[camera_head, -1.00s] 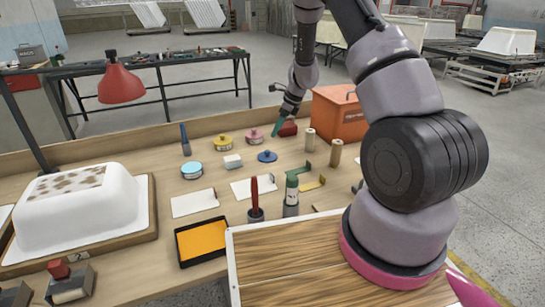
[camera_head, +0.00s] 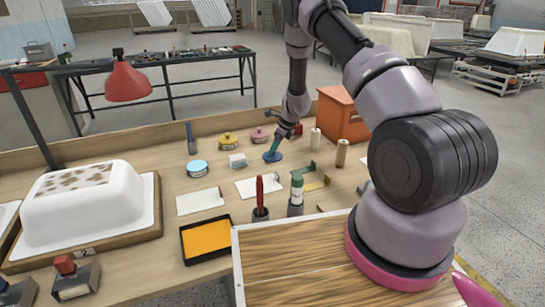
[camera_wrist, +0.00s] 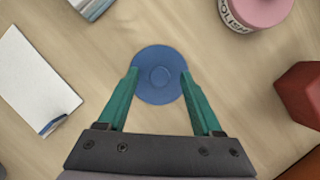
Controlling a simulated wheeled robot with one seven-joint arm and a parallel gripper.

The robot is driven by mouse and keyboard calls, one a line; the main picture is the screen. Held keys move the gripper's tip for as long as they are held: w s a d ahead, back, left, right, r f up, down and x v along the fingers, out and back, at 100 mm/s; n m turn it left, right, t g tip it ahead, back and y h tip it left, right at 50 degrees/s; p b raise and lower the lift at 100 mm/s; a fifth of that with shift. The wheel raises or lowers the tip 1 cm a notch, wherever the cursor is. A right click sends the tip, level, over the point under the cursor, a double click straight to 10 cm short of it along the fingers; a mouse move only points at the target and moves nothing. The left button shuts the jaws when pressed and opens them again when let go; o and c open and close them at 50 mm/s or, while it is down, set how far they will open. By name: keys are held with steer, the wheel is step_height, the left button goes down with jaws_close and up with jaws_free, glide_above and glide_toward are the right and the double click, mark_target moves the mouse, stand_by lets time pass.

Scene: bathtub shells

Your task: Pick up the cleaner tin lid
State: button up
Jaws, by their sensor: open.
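A round blue lid (camera_wrist: 158,92) with a small raised centre lies flat on the bench, and I take it to be the cleaner tin lid. No label on it shows. My gripper (camera_wrist: 159,73) is open, with its two teal fingers on either side of the lid near its left and right edges. In the wrist view I see no clear grip on it. In the head view, my gripper (camera_head: 273,151) is low over the blue lid (camera_head: 271,158) and hides part of it. A light blue tin (camera_head: 197,169) stands to its left.
A pink tin (camera_head: 260,135) and a yellow tin (camera_head: 228,141) stand behind the lid. A red block (camera_wrist: 303,92) and an orange box (camera_head: 343,116) are to the right. White cards (camera_head: 258,186) lie in front.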

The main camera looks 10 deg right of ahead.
steer(key=shift+a, duration=0.1)
jaws_close()
